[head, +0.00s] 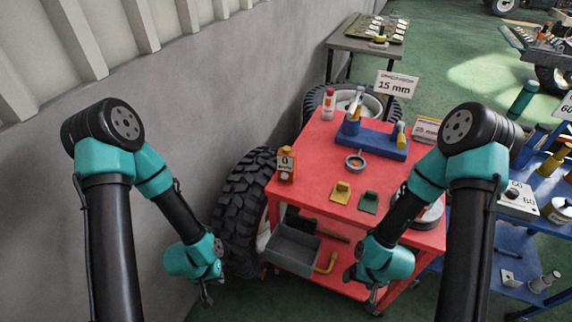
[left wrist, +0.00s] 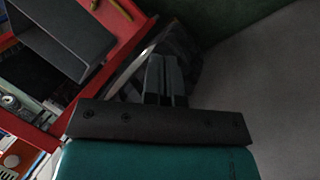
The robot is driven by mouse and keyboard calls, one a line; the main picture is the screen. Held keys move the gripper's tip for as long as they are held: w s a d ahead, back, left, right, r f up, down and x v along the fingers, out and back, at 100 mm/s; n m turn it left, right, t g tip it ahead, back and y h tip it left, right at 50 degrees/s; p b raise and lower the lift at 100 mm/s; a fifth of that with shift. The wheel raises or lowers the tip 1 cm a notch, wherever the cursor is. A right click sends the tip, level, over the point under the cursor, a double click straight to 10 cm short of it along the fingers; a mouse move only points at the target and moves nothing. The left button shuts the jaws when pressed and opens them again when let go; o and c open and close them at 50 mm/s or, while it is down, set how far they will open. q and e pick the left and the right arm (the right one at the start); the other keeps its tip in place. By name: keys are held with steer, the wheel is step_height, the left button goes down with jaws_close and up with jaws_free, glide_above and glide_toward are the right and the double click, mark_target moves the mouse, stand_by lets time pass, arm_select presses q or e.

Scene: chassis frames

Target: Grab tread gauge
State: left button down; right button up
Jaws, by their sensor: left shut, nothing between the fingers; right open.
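I cannot tell for certain which thing is the tread gauge. Candidates on the red cart top are a small yellow piece (head: 341,192), a small green piece (head: 369,202) beside it, and an orange block with a round white face (head: 286,163) at the left edge. My left gripper (head: 206,293) is shut and empty, low to the left of the cart by the large tire; its closed fingers also show in the left wrist view (left wrist: 166,80). My right gripper (head: 362,286) is open, low at the cart's front, apart from these small pieces.
The red cart (head: 318,180) also bears a blue holder (head: 376,140), a small round cup (head: 355,161) and a red-and-white bottle (head: 328,104). A grey bin (head: 293,248) sits on its lower shelf. A tire (head: 243,205) stands at left; a blue rack (head: 513,238) is at right.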

arm_select(q)
steer(key=c, duration=1.9)
jaws_free()
steer(key=o, duration=1.5)
steer(key=shift+c, duration=0.2)
